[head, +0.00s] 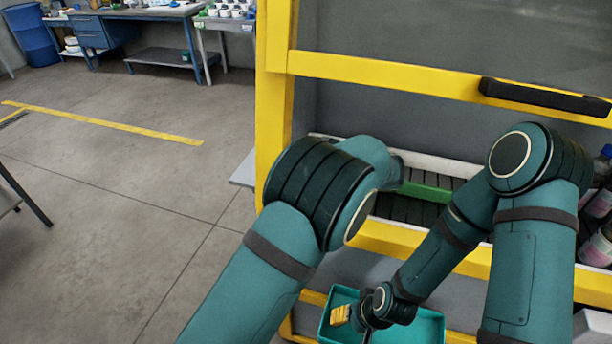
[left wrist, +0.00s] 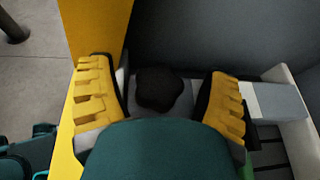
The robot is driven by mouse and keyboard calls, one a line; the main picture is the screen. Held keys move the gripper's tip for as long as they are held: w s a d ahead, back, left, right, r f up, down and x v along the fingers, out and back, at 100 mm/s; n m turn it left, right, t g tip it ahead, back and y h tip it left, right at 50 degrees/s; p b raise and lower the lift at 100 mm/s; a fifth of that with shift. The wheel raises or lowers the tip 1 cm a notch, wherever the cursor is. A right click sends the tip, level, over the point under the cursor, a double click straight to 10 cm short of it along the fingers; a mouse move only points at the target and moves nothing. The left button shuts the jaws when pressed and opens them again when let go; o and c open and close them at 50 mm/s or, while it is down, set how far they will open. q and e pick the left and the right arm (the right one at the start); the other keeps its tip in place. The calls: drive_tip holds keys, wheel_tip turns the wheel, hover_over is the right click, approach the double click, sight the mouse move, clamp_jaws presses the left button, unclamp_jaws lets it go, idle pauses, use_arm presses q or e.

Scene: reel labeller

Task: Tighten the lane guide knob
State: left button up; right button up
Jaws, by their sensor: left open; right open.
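The lane guide knob appears to be the dark, lobed knob (left wrist: 158,88) in the left wrist view. My left gripper (left wrist: 160,72) is open, with one yellow-padded finger on each side of the knob and visible gaps to both. I cannot tell whether the fingers are level with it in depth. In the head view my left arm hides the knob and this gripper. A green guide bar (head: 427,191) shows over the dark lane in the head view. My right gripper (head: 353,320) is low over a teal bin, open, seen partly from the side.
The yellow machine frame (head: 272,110) stands close beside my left arm. A guard with a black handle (head: 545,98) is above the lane. The teal bin (head: 432,332) is below, and bottles (head: 597,243) stand at the right.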

use_arm(q)
drive_tip(key=c, duration=1.2)
drive_tip(key=shift+s+r+m+t+h+p, duration=0.1)
drive_tip(key=shift+m+t+h+p, duration=0.3)
drive_tip(key=shift+m+t+p, duration=0.25)
use_arm(e)
drive_tip(key=shift+w+r, duration=0.15)
drive_tip(key=shift+r, duration=0.4)
use_arm(q)
drive_tip(key=shift+m+t+h, duration=0.3)
drive_tip(key=shift+m+t, duration=0.25)
use_arm(e)
drive_tip(key=shift+r, duration=0.15)
use_arm(q)
drive_tip(key=o, duration=1.2)
drive_tip(key=shift+f, duration=0.2)
use_arm(e)
drive_tip(key=shift+w, duration=0.1)
use_arm(q)
drive_tip(key=shift+r, duration=0.1)
drive_tip(key=v, duration=0.7)
